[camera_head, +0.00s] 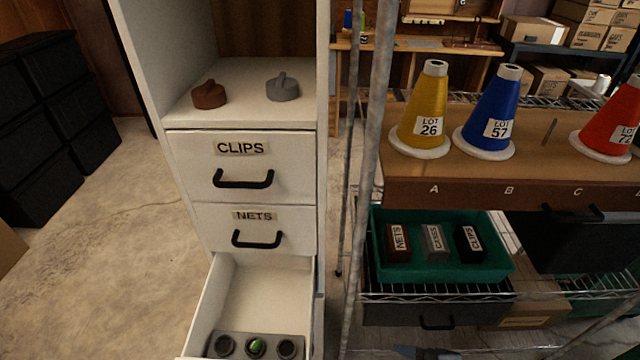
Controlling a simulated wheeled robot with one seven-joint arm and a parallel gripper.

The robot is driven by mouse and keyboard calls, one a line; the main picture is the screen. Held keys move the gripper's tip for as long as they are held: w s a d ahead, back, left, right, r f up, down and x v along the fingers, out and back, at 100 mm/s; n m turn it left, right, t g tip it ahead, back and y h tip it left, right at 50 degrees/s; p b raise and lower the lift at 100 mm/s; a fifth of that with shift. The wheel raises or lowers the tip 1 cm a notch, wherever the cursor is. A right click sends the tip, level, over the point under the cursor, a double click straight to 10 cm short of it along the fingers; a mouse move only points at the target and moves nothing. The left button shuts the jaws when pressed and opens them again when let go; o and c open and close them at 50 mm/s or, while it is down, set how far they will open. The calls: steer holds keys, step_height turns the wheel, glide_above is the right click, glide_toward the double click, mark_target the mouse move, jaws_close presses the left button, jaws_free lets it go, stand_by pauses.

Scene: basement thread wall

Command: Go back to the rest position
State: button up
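My gripper does not clearly show in the head view. A white cabinet has a drawer labelled CLIPS (240,165) and a drawer labelled NETS (255,228), both shut. Below them an open drawer (265,290) is pulled out. In its front sits a grey holder with three dark round pieces, the middle one with a green top (256,346). A brown knob-like piece (208,95) and a grey one (283,88) stand on the cabinet's upper shelf.
Yellow (428,112), blue (494,115) and red (612,125) thread cones stand on a wooden board at right. Below it, a green bin (470,270) holds three labelled blocks. A metal rack post (368,150) rises beside the cabinet. Bare floor (100,230) lies at left.

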steer(key=s+d+r+n+t+h, duration=0.1)
steer(key=s+d+n+t, duration=0.2)
steer(key=s+d+n, duration=0.3)
steer(key=s+r+n+t+h, duration=0.3)
steer(key=s+r+n+t, duration=0.2)
steer(key=s+r+n, duration=0.7)
steer(key=s+d+r, duration=0.1)
steer(key=s+r, duration=0.4)
steer(key=r, duration=0.1)
steer(key=shift+s+r+t, duration=0.35)
steer(key=shift+s+t, duration=0.05)
